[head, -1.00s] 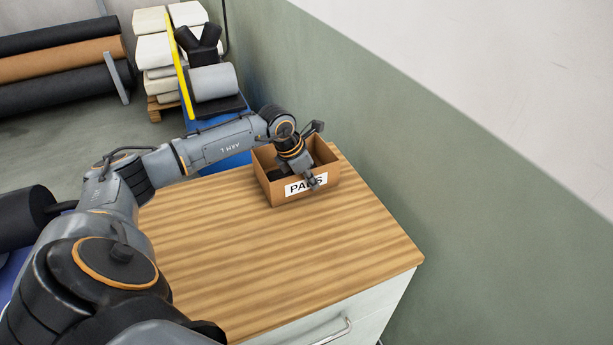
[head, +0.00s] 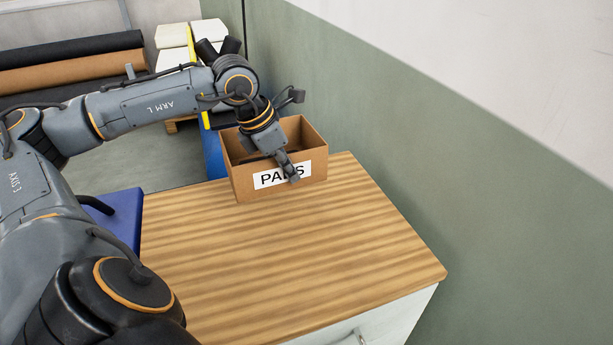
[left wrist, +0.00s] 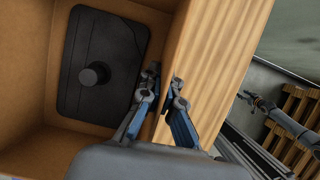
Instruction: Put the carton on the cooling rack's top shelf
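The carton (head: 240,184) is an open brown box with a white PADS label. It appears raised above the wood-topped cabinet (head: 290,260) near its back edge, roughly level. My left gripper (head: 290,170) is shut on the carton's front wall, one finger inside and one outside; the left wrist view shows the fingers (left wrist: 160,95) pinching that wall. Inside the carton lies a dark flat piece with a round knob (left wrist: 97,75). A small grey arm at the right of the left wrist view, probably mine, ends in a tip (left wrist: 246,97) too small to read. I cannot identify the cooling rack.
A green and white wall (head: 430,160) runs close along the right of the cabinet. Behind stand dark and brown rolls (head: 70,68) and stacked white blocks (head: 172,60). The cabinet top in front of the carton is clear. Brown slatted wood (left wrist: 295,110) shows in the left wrist view.

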